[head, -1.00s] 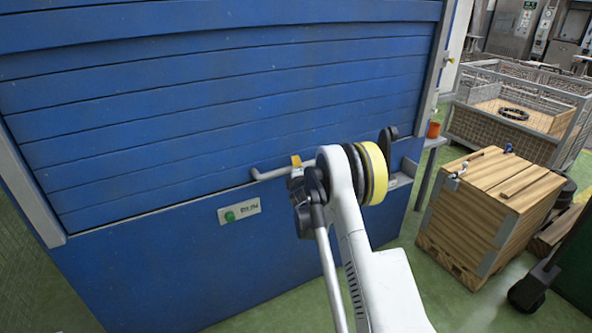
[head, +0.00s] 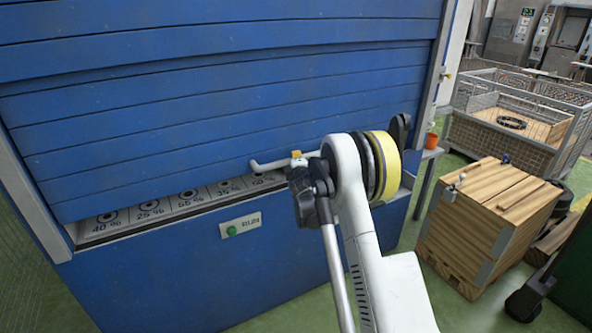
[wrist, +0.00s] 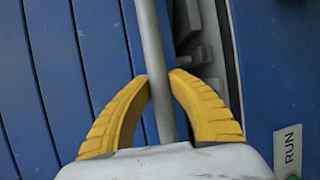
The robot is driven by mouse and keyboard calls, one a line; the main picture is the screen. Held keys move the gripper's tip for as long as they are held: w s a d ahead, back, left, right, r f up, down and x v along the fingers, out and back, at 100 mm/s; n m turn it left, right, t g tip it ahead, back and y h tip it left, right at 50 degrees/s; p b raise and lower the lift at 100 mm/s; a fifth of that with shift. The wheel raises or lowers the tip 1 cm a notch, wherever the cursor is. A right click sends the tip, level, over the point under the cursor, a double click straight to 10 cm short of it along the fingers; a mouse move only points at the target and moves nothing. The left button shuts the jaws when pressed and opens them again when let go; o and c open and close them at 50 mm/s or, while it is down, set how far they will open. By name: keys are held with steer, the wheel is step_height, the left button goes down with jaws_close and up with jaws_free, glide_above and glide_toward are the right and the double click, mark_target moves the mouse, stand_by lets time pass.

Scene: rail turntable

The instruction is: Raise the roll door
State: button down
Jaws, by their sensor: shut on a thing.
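The blue slatted roll door (head: 200,110) fills the left and middle of the head view. Its lower edge is raised a little, with a narrow gap below it. The grey bar handle (head: 270,165) runs along the door's lower edge and also shows in the wrist view (wrist: 151,45). My gripper (wrist: 160,78) has its two yellow fingers shut on the handle, one on each side of the bar. In the head view my arm hides most of the gripper and the handle's right part.
Inside the gap a grey ledge with percent-marked round labels (head: 150,208) shows. A wooden crate (head: 480,220) and a wire mesh cage (head: 520,110) stand at right.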

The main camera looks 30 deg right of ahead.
step_height(320, 180, up, 34)
steer(key=p, duration=1.5)
steer(key=shift+f, duration=0.1)
steer(key=c, duration=1.2)
jaws_free()
steer(key=v, duration=1.2)
steer(key=shift+f, duration=0.15)
steer(key=shift+s+a, duration=0.1)
